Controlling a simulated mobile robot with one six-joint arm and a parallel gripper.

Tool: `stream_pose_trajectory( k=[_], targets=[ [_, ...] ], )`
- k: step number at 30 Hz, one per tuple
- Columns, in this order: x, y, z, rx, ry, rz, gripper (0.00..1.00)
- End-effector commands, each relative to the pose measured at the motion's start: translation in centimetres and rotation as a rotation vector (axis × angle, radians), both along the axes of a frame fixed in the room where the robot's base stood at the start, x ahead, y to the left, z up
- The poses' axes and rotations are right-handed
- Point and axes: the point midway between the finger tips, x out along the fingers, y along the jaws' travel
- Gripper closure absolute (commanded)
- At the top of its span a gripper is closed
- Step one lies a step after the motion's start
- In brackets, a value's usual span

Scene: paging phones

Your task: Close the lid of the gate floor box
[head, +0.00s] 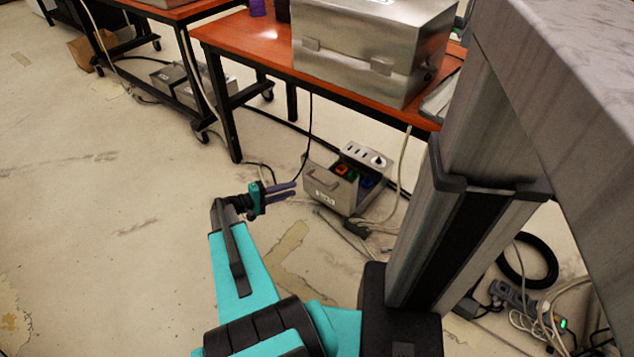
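The gate floor box (378,196) is a grey metal box on the floor under the edge of the orange-topped table. Its lid (322,181), a grey panel with a handle and a white label, stands raised on the box's left, near side. Orange, green and blue parts show inside the box, and a strip with sockets (366,155) runs along its back. The lid hides part of the inside. My gripper (295,189) is left of the lid, with its two purple fingers pointing right towards it. The fingers look slightly apart and empty, and I see no clear contact with the lid.
The table (255,45) bears a large metal case (370,45); its leg (231,135) stands left of the box. Cables lie around the box, with a black plug block (357,229) in front. A coiled black cable (553,262) lies at right. Floor at left is clear.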

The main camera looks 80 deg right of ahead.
Motion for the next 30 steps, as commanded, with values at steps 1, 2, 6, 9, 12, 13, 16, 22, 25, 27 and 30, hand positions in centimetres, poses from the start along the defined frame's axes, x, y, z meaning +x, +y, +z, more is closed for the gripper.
stream_pose_trajectory(
  k=[1, 2, 6, 9, 12, 13, 16, 22, 25, 27, 30],
  targets=[
    [-0.5, -0.3, -0.2, 0.000, 0.000, -0.001, 0.75],
    [-0.7, -0.5, -0.3, 0.001, -0.001, -0.001, 0.75],
    [-2.1, -1.6, -0.6, 0.001, -0.001, -0.002, 0.75],
    [-3.2, -2.4, -0.8, 0.000, 0.000, -0.002, 0.75],
    [-4.3, -3.3, -1.0, 0.001, -0.001, -0.001, 0.75],
    [-4.6, -3.5, -1.1, 0.001, -0.001, -0.002, 0.75],
    [-5.7, -4.4, -1.2, 0.000, 0.000, -0.001, 0.75],
    [-7.9, -6.0, -1.7, 0.000, -0.001, -0.001, 0.75],
    [-8.7, -6.7, -1.8, 0.000, 0.000, -0.001, 0.75],
    [-9.2, -7.0, -1.9, 0.000, 0.000, 0.000, 0.75],
    [-9.6, -7.4, -1.9, 0.001, -0.001, 0.001, 0.75]
  ],
)
